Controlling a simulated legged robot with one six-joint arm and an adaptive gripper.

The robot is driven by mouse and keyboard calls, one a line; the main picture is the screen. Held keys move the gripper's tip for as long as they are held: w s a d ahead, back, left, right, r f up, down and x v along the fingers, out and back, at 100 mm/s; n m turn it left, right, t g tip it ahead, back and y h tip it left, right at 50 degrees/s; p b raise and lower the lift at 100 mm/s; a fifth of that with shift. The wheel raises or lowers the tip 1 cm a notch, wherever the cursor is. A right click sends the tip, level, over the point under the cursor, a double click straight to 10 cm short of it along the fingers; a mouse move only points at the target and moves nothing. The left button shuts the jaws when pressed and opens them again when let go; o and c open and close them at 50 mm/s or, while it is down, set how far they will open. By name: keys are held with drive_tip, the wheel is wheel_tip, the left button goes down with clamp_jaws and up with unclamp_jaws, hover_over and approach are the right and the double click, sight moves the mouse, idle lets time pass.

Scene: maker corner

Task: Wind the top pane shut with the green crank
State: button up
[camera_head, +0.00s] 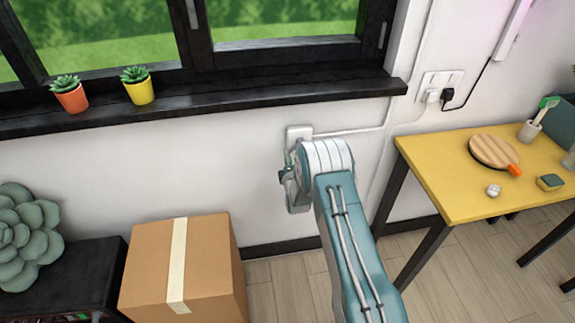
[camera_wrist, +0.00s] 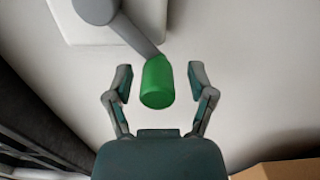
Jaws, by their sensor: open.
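The green crank knob (camera_wrist: 158,84) sits between the two fingers of my gripper (camera_wrist: 160,78) in the wrist view. A gap shows on each side, so the fingers are open and apart from it. The knob is on the end of a grey crank arm (camera_wrist: 138,34), which runs up and left to a round hub (camera_wrist: 95,8) on a white wall plate. In the head view my wrist hides most of the crank, and the wall plate (camera_head: 299,132) shows just above it. The dark window frame (camera_head: 190,40) shows only its lower part; the top pane is out of view.
A dark sill (camera_head: 230,103) above left holds an orange pot (camera_head: 72,98) and a yellow pot (camera_head: 140,91). A cardboard box (camera_head: 205,265) stands below left. A yellow table (camera_head: 450,190) stands to the right. Bare wall surrounds the crank.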

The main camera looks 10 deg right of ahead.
drive_tip(key=s, duration=1.1)
drive_tip(key=shift+s, duration=0.35)
drive_tip(key=shift+a, duration=0.1)
